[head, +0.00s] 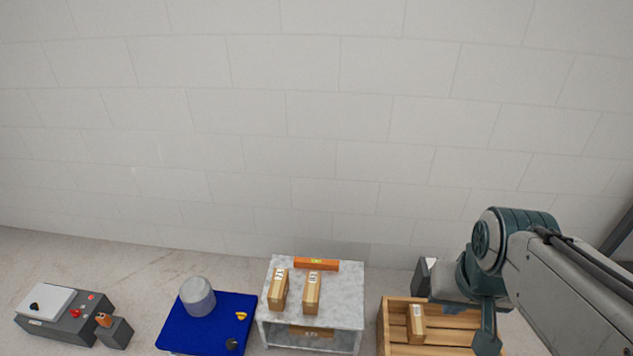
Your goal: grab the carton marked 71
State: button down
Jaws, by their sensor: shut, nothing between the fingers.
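Three small tan cartons show: a left one (279,292) and a right one (312,294) standing side by side on a grey marbled table (345,290), and one (416,325) in a wooden crate. Another tan box (310,332) shows below the tabletop, partly hidden. Each carton has a pale label, but the marks are too small to read, so I cannot tell which is 71. My gripper (487,343) hangs at the lower right, over the crate's right part. It is shut and empty, to the right of the crate carton and apart from it.
The slatted wooden crate (390,318) is partly hidden by my arm. An orange level-like bar (316,264) lies at the table's back. A blue-topped stand (185,335) holds a grey cylinder (197,296). A grey control box (65,325) stands far left. A block wall closes the back.

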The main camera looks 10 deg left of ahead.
aim_at(279, 286)
jog(key=z, duration=0.05)
jog(key=k, duration=0.6)
jog(key=u, duration=0.6)
jog(key=i, duration=0.45)
jog(key=u, duration=0.7)
jog(key=i, duration=1.15)
jog(key=z, duration=0.5)
